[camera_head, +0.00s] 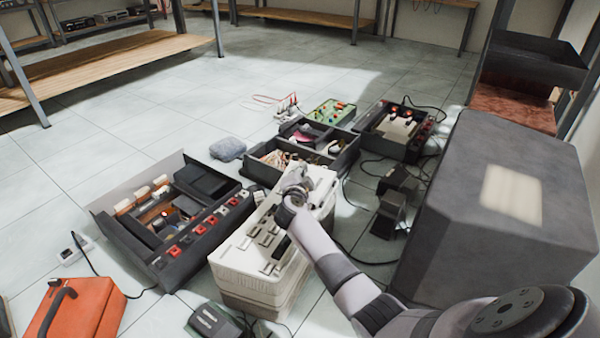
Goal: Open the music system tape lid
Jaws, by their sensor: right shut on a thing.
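The cream music system (245,268) stands on the floor in the middle foreground, with dark slots and keys along its top. My right gripper (297,182) is over the far part of its top, its arm reaching in from the lower right. It is shut on a part at the top of the music system, which looks like the tape lid. The gripper and wrist cover much of this spot, so the fingertips and how far the lid stands up are hard to see. My left gripper is not in view.
An open dark device (160,215) lies close on the left, an orange case (80,307) at the lower left. Open black boxes (345,155) stand just behind. A large grey block (440,215) bounds the right. Cables cross the floor; the tiles at the back left are clear.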

